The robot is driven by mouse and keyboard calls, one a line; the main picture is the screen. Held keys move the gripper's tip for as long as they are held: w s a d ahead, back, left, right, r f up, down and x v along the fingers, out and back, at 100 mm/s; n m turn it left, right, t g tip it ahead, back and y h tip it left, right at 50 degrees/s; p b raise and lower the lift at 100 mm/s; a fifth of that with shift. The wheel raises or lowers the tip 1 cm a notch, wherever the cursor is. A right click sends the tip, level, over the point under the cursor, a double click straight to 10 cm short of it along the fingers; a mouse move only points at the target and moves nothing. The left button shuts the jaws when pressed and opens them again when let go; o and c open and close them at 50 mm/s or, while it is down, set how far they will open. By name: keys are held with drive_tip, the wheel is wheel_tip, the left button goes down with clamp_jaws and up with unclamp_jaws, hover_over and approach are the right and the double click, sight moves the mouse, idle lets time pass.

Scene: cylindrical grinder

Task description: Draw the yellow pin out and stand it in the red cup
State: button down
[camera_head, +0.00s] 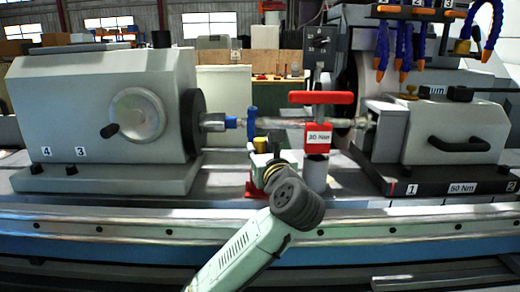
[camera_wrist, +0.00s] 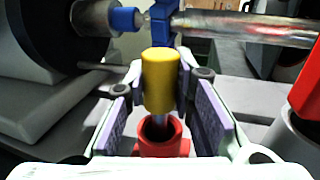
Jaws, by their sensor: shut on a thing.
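The yellow pin (camera_wrist: 161,80) is upright between the fingers of my gripper (camera_wrist: 164,88) in the wrist view; the fingers are shut on its yellow head. Its silver shank points down over the dark mouth of the red cup (camera_wrist: 171,147), and its lower end appears within the opening. I cannot tell how deep it sits. In the head view the pin's yellow head (camera_head: 260,144) shows beyond my gripper (camera_head: 265,160), left of the red clamp-like fixture. My gripper and wrist hide much of the cup there.
A metal workpiece (camera_head: 282,123) runs between the left headstock (camera_head: 100,100) and the right tailstock (camera_head: 440,130), just behind and above my gripper. A red-topped fixture (camera_head: 318,142) labelled 30 Nm stands close on the right. A blue piece (camera_head: 252,124) on the workpiece is near the pin.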

drive_tip(key=shift+f+b, duration=1.25)
drive_tip(key=shift+f, duration=0.4)
drive_tip(key=shift+f, duration=0.2)
drive_tip(key=shift+s+d+f+b, duration=0.1)
drive_tip(key=shift+d+f+b, duration=0.05)
drive_tip(key=shift+f+b, duration=0.3)
drive_tip(key=shift+r, duration=0.2)
drive_tip(key=shift+a+r+p, duration=0.2)
drive_tip(key=shift+r+p, duration=0.5)
drive_tip(key=shift+p, duration=0.15)
drive_tip(key=shift+r+p, duration=1.35)
drive_tip(key=shift+r, duration=0.55)
drive_tip(key=shift+f+b, duration=1.8)
drive_tip(key=shift+f, duration=0.4)
